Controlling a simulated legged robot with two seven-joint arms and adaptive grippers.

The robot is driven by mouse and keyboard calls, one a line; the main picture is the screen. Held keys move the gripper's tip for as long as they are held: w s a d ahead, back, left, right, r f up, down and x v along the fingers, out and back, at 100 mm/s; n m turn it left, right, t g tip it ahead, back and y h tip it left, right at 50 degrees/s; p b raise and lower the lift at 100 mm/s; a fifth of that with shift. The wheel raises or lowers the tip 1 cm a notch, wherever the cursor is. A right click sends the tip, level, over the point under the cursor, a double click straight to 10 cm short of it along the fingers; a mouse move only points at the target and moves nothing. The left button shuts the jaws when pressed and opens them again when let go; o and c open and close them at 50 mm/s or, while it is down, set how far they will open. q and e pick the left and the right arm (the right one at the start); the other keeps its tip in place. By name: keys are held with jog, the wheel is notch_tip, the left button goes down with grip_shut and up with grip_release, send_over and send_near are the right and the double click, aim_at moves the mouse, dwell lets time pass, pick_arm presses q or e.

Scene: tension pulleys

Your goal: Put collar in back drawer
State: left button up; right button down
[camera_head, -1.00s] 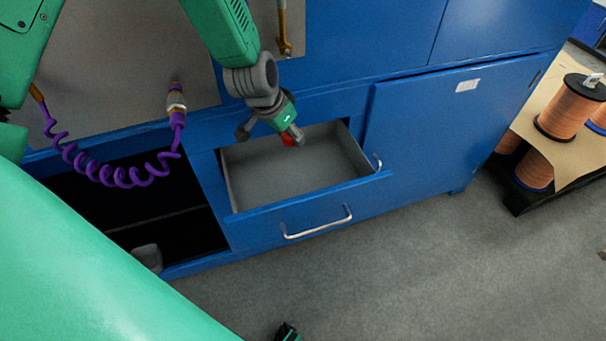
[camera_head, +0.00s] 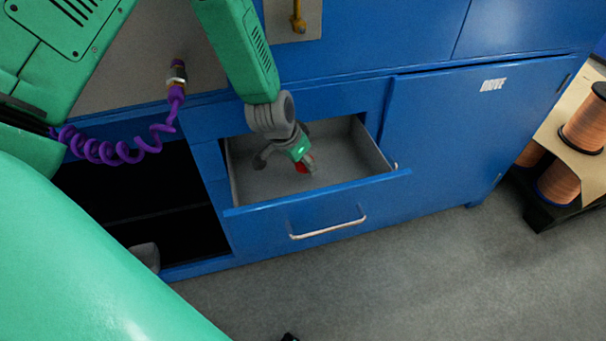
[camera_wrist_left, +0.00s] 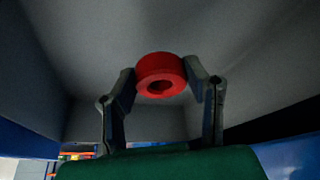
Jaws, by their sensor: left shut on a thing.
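The collar is a red ring (camera_wrist_left: 160,70), held between the two fingers of my left gripper (camera_wrist_left: 161,78) in the left wrist view. In the head view the left gripper (camera_head: 287,165) is over the open drawer, its fingers inside or just above the opening, and a bit of the red collar (camera_head: 303,166) shows at the fingertips. The drawer (camera_head: 330,212) is blue outside, grey inside, with a silver handle, and is pulled out. Its visible floor looks empty. Whether the collar touches the floor I cannot tell. My right gripper cannot be made out.
A dark open bay (camera_head: 155,205) lies left of the drawer, with a grey object at its bottom. A purple coiled hose (camera_head: 115,150) hangs above it. A closed blue cabinet door (camera_head: 470,140) is to the right. Copper spools (camera_head: 585,125) stand on a cart at far right.

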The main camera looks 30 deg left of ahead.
aim_at(302, 178)
pick_arm(q)
jog(key=shift+f+b, duration=0.45)
jog(key=shift+f, duration=1.3)
jog(key=shift+s+f, duration=0.1)
jog(key=shift+f, duration=0.1)
jog(key=o, duration=1.1)
jog(key=shift+r, duration=0.3)
jog(key=p+v, duration=0.3)
jog(key=v, duration=0.8)
jog(key=shift+s+r, duration=0.2)
jog(key=shift+r, duration=0.15)
